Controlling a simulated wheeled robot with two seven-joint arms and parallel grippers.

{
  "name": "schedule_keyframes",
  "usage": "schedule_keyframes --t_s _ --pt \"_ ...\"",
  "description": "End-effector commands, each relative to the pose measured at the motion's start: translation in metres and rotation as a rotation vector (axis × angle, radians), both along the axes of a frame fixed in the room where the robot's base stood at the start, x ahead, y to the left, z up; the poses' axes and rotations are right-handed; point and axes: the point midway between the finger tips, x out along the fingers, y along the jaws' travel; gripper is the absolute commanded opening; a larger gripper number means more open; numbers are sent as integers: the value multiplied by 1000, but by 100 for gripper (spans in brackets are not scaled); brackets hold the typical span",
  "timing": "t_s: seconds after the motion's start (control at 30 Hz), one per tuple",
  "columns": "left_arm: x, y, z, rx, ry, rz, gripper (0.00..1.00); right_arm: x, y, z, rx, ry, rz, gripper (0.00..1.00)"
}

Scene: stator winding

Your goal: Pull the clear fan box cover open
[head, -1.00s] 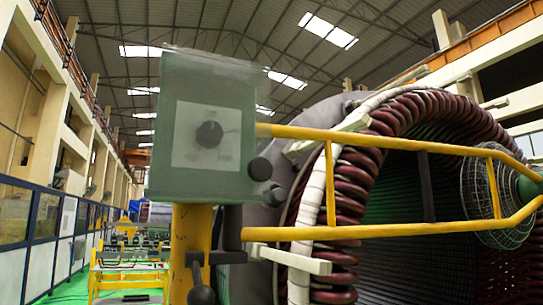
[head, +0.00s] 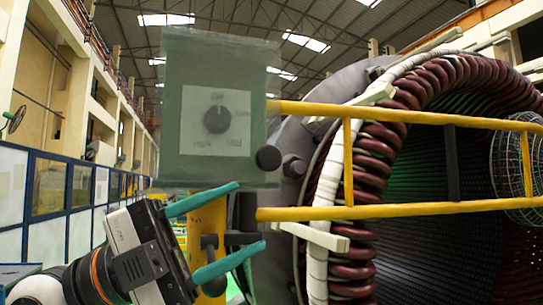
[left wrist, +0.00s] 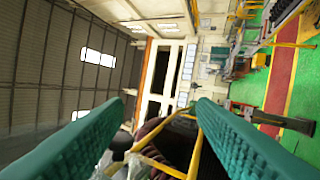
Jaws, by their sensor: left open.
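The fan box (head: 218,105) is a greenish box with a clear cover, mounted on a yellow post. A dark round knob on a pale plate shows through the cover, which appears closed. My left gripper (head: 240,218) comes in from the lower left, below the box. Its two teal fingers are spread apart with nothing between them, one tip just under the box's lower edge. In the left wrist view the open fingers (left wrist: 163,110) frame yellow rails and the hall behind. The box is not clearly visible there. My right gripper is not in view.
Yellow guard rails (head: 400,209) run right from the post in front of the large stator with dark red coils (head: 385,150). Dark round knobs (head: 268,158) stick out beside the box's lower right. Blue-framed panels (head: 52,187) line the left wall.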

Motion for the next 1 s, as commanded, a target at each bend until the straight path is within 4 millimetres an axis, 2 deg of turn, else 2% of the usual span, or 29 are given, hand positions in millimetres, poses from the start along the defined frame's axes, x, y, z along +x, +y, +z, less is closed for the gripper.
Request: schedule_keyframes --t_s 0.03,0.1,0.2,0.4,0.5,0.67,1.0 --pt "-5 -3 14 111 -34 58 52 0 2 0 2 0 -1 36" --pt "-4 -2 25 247 -33 164 52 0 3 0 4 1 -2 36" --pt "0 11 43 369 -2 337 52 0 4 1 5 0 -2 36" --pt "3 42 72 435 77 581 52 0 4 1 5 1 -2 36" --pt "5 47 76 439 97 620 52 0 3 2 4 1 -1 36" --pt "15 35 79 440 101 622 52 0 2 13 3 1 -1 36" --pt "59 -17 80 442 101 619 52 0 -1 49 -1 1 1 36"
